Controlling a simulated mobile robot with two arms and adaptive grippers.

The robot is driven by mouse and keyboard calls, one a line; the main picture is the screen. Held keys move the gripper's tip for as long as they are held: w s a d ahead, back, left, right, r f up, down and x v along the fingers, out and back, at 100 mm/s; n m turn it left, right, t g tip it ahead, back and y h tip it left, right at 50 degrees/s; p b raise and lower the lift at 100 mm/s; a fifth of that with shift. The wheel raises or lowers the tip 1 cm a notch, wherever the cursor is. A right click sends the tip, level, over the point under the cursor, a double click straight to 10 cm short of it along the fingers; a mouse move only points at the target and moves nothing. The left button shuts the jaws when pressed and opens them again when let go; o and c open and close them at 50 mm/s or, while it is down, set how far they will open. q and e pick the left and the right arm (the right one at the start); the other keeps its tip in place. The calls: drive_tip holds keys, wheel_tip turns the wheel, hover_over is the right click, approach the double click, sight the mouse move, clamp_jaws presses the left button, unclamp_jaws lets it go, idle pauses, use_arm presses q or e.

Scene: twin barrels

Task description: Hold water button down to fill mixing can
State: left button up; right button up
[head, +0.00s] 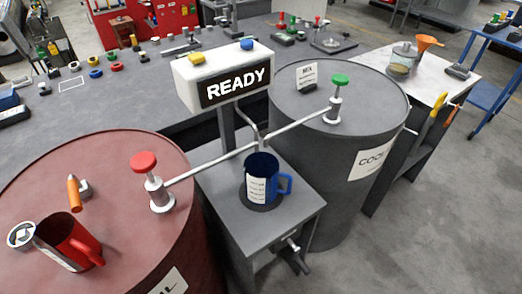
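The mixing can appears to be the blue mug-like can (261,170) with a white marked strip. It stands upright on a dark round pad on the grey stand (213,187), under the meeting spouts. Its inside looks dark; I cannot tell its level. The white box (184,75) above reads READY and has a yellow button (196,57) and a blue button (247,44) on top. A red-topped pump (144,162) is on the red barrel and a green-topped pump (339,80) on the grey barrel. No button is visibly labelled water. Neither gripper is in view.
The red barrel (110,165) carries a tilted red can (70,240) and an orange-handled tool (74,192). The grey barrel (370,100) has a label starting COO and a MIX card (307,75). A tap (289,245) juts from the stand's front.

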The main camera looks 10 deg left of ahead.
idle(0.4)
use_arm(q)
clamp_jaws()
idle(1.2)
